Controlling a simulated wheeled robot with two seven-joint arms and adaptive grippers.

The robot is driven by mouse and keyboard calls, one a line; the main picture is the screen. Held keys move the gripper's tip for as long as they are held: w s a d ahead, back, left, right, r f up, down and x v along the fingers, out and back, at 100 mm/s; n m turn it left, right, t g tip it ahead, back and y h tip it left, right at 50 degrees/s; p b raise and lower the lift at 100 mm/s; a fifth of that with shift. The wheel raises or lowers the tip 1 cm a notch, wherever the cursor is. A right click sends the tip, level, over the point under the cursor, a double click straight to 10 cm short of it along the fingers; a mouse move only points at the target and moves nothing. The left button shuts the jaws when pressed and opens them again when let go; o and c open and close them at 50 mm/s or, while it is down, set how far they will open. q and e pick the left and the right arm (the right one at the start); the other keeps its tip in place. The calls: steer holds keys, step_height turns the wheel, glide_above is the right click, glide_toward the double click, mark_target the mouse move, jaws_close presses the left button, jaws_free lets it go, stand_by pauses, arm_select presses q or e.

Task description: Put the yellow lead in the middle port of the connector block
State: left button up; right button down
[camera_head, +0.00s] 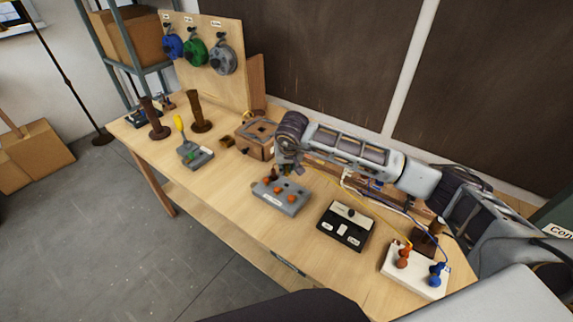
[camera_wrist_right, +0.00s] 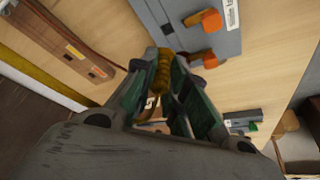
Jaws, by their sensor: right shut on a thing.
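The grey connector block (camera_head: 280,199) with orange levers lies mid-table in the head view. In the right wrist view the block (camera_wrist_right: 212,32) fills the top, with dark port openings along its near side. My right gripper (camera_head: 287,172) is at the block's back edge. In the wrist view its fingers (camera_wrist_right: 163,78) are shut on the ribbed yellow lead (camera_wrist_right: 163,68). The lead's tip meets or overlaps the block's edge beside an orange lever; I cannot tell whether it is inside a port. The lead's thin yellow wire (camera_head: 372,212) runs to the white board. My left gripper is out of view.
A black switch box (camera_head: 346,226) and the white board (camera_head: 411,271) with red and blue posts stand right of the block. A wooden box (camera_head: 256,140), a grey device (camera_head: 195,153) and wooden posts are left. The table's front strip is clear.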

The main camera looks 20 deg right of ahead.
mark_target(287, 175)
steer(key=shift+f+b, duration=0.6)
steer(key=shift+f, duration=1.1)
steer(key=shift+f+b, duration=0.85)
stand_by(0.4)
steer(key=shift+f+b, duration=0.55)
steer(key=shift+b, duration=0.25)
stand_by(1.0)
steer(key=c, duration=1.3)
jaws_free()
steer(key=shift+c, duration=0.2)
steer(key=shift+r, duration=0.15)
